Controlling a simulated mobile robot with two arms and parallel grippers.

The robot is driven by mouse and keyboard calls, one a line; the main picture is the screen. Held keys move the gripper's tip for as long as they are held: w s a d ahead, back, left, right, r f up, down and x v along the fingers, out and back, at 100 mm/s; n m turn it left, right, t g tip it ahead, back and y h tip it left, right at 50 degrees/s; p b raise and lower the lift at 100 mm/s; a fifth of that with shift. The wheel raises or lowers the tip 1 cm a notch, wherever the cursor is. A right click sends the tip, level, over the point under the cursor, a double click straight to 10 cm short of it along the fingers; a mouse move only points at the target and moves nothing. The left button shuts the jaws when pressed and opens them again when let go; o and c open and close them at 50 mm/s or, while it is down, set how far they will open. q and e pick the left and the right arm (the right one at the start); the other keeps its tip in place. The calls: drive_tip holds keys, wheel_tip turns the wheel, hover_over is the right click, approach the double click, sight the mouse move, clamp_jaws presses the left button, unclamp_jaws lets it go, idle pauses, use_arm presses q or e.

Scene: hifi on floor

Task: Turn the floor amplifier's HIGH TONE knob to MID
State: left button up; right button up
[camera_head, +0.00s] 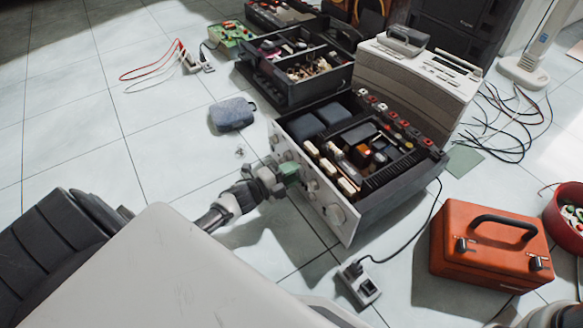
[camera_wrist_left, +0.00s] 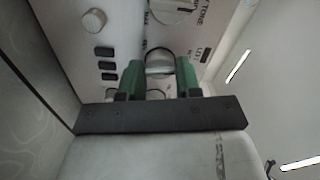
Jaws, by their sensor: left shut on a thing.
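The floor amplifier (camera_head: 398,194) stands open-topped on the tiles, its pale front panel facing my left arm. My left gripper (camera_head: 289,173), with green fingers, is at the panel. In the left wrist view the gripper (camera_wrist_left: 160,80) has a finger on each side of a round silver knob (camera_wrist_left: 160,60), shut on it. Printed words including "TONE" show near it, but I cannot read for certain which knob it is or where its pointer stands. A larger knob (camera_wrist_left: 170,8) is above it and a small one (camera_wrist_left: 93,20) at upper left. My right gripper is not in view.
An orange toolbox (camera_head: 485,250) and a power strip (camera_head: 360,283) lie to the right and front of the amplifier. A grey pouch (camera_head: 232,114) lies behind my left gripper. Black cases (camera_head: 300,70) and loose cables (camera_head: 510,125) are farther back. The floor at left is mostly clear.

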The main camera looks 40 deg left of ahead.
use_arm(q)
drive_tip(key=shift+f+m, duration=0.1)
drive_tip(key=shift+m, duration=1)
drive_tip(key=o, duration=0.9)
drive_tip(key=p+v, duration=0.4)
drive_tip(key=v, duration=0.7)
drive_tip(key=shift+p, duration=0.4)
